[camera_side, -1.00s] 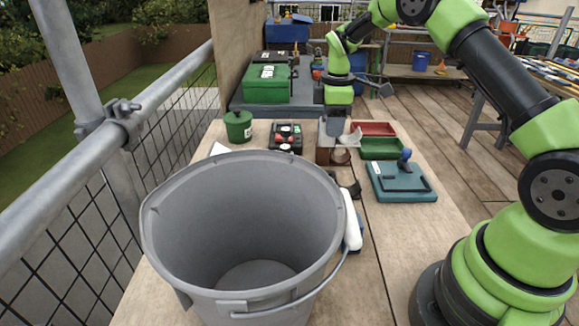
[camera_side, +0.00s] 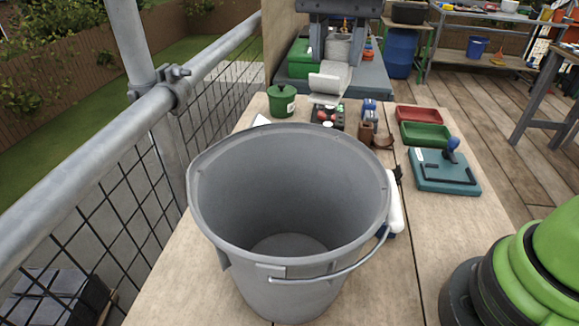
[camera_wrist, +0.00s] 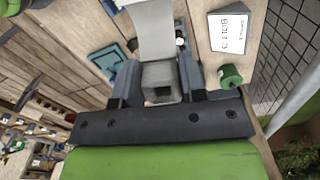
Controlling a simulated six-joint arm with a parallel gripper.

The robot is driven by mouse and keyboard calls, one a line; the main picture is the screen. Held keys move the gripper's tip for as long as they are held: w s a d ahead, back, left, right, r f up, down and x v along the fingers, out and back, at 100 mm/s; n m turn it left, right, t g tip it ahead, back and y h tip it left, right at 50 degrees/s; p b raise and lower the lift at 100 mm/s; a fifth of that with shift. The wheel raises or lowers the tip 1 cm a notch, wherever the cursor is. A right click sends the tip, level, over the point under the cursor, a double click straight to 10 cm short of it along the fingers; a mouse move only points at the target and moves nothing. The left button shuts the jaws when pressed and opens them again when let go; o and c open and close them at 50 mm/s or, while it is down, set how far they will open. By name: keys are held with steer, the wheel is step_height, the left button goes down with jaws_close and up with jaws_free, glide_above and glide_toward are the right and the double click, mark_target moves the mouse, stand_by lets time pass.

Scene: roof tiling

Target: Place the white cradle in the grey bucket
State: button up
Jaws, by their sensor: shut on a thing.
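The grey bucket (camera_side: 290,190) stands upright on the wooden bench in the side view, its mouth open and its inside empty. My gripper (camera_side: 337,60) is beyond the bucket's far rim, pointing down, with a finger on each side of the white cradle (camera_side: 328,84). It is shut on the cradle's grey-white block and holds it raised; a pale curved plate hangs toward the bucket. In the wrist view the cradle (camera_wrist: 155,25) sits between the two dark fingers of my gripper (camera_wrist: 158,65). I cannot make out the bucket in the wrist view.
A green lidded pot (camera_side: 282,100) and a black tray with red items (camera_side: 327,116) lie behind the bucket. Brown pieces (camera_side: 367,132), a red tray (camera_side: 418,117), a green tray (camera_side: 425,134) and a teal board (camera_side: 445,172) are to the right. A metal railing runs along the left.

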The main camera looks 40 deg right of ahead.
steer(key=s+a+r+m, duration=0.2)
steer(key=s+a+m, duration=0.1)
steer(key=a+m, duration=0.75)
step_height(320, 180, down, 17)
steer(key=shift+f, duration=0.2)
steer(key=shift+f+m, duration=0.2)
steer(key=shift+m, duration=0.15)
steer(key=shift+f, duration=0.4)
steer(key=o, duration=1)
steer(key=shift+c, duration=0.2)
